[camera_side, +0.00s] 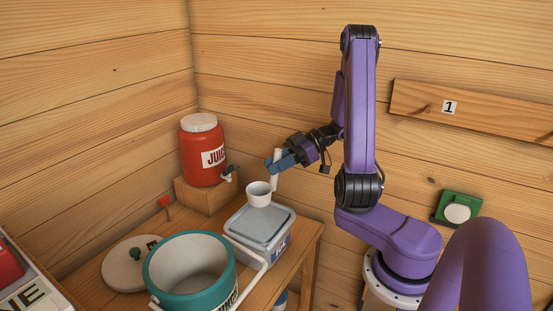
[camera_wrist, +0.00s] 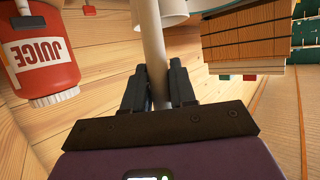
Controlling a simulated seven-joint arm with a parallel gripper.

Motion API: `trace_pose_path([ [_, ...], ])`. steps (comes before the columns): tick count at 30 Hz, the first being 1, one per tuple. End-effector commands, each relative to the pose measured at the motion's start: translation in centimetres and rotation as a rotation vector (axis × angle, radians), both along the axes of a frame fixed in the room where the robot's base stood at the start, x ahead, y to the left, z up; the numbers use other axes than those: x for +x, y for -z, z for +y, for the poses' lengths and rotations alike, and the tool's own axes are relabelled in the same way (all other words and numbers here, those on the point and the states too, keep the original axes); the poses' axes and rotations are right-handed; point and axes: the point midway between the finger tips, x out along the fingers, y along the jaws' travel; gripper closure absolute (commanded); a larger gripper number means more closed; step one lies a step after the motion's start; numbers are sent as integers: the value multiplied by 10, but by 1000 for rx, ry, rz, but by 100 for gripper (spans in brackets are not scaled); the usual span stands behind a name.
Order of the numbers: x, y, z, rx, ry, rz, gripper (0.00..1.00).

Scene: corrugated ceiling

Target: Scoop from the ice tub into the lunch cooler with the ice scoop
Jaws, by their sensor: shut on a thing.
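My gripper (camera_side: 272,163) is shut on the upright white handle of the ice scoop (camera_side: 259,195). The scoop's round cup hangs low over the ice tub (camera_side: 267,252), a pale grey box with a partly seen label; I cannot tell whether it touches the tub's grey top. The cup's contents cannot be made out. The wrist view shows the scoop handle (camera_wrist: 152,45) between the fingers of my gripper (camera_wrist: 159,75), with part of the cup at the top edge. The lunch cooler (camera_side: 158,287), a teal round tub with a white inside, stands open in front of the ice tub, to its left.
A red juice jug (camera_side: 201,158) with a tap stands on a wooden block (camera_side: 205,196) behind. A white lid (camera_side: 122,266) with a dark knob lies left of the cooler. A small red marker (camera_side: 164,203) stands nearby. Wooden walls close off the back.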

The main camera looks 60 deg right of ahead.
Motion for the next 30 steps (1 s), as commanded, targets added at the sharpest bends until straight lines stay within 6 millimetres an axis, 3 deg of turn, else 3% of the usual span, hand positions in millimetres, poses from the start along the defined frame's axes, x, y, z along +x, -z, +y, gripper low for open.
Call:
trace_pose_path([
  [30, 0, 85, 0, 3, 1, 1, 100],
])
